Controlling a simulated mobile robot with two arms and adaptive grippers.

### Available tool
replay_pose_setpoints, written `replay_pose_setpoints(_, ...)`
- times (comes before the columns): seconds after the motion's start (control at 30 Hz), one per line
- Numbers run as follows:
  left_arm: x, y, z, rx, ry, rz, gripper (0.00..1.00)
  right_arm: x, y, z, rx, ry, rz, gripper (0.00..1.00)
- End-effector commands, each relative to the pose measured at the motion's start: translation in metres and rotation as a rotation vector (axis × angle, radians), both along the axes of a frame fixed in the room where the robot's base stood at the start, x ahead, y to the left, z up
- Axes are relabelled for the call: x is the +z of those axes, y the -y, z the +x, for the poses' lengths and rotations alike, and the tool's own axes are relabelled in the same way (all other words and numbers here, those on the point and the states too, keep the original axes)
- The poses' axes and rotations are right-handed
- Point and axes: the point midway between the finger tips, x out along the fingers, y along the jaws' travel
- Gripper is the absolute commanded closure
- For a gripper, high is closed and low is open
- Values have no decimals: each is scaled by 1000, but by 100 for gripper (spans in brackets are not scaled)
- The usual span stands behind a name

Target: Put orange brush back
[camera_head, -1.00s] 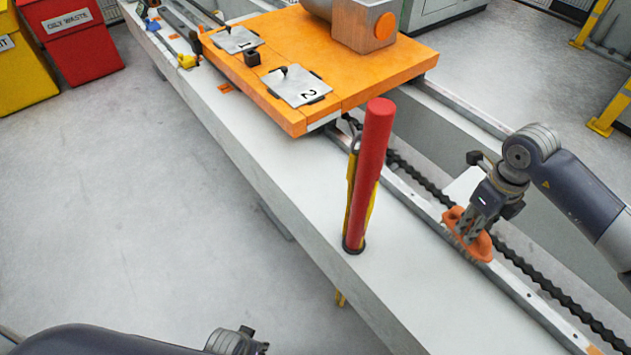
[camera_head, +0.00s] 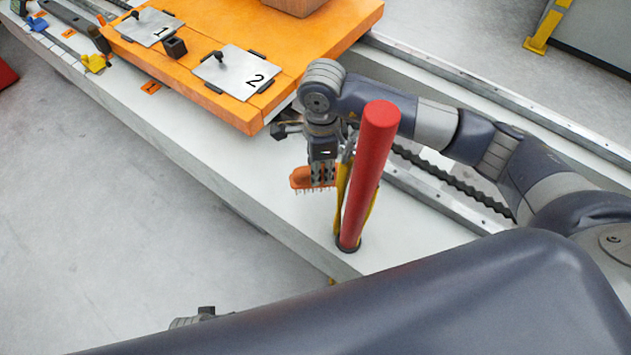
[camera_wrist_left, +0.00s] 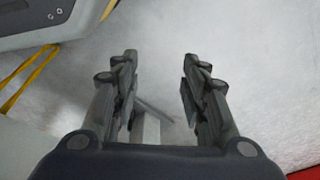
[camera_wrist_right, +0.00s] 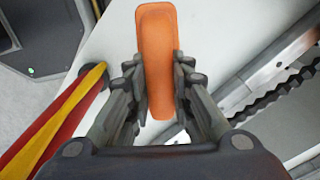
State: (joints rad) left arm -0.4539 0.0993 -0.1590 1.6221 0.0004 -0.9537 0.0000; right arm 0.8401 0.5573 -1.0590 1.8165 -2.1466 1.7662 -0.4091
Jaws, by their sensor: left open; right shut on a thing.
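The orange brush (camera_head: 303,179) is held in my right gripper (camera_head: 322,176), bristles down, over the pale beam ledge beside the red post. In the right wrist view the brush back (camera_wrist_right: 156,45) sits between the two shut fingers (camera_wrist_right: 155,85) and reaches away from them. In the head view I cannot tell whether the bristles touch the ledge. My left gripper (camera_wrist_left: 158,85) is open and empty over grey floor in the left wrist view. In the head view only a small part of the left arm's end shows at the bottom.
A red post (camera_head: 370,165) with yellow parts stands close right of the brush. An orange platform (camera_head: 215,30) with plates 1 (camera_head: 150,27) and 2 (camera_head: 237,71) lies behind. Tools lie at the far left end. The white ledge (camera_head: 215,155) left of the brush is bare.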

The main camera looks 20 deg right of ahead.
Motion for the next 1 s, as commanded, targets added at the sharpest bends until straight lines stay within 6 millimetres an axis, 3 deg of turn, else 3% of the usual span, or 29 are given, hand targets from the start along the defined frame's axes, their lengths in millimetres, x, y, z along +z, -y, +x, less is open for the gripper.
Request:
replay_pose_setpoints(0.5, 19, -1, 11, 3, 13, 2, 59, -57, 0, 0, -2, 0, 2, 99)
replay_pose_setpoints(0.97, 22, -2, 9, 4, 7, 4, 59, -60, 0, 1, -2, 2, 2, 99)
replay_pose_setpoints(1.0, 25, -1, 10, 4, 11, 3, 59, -60, 0, 1, -2, 2, 2, 77)
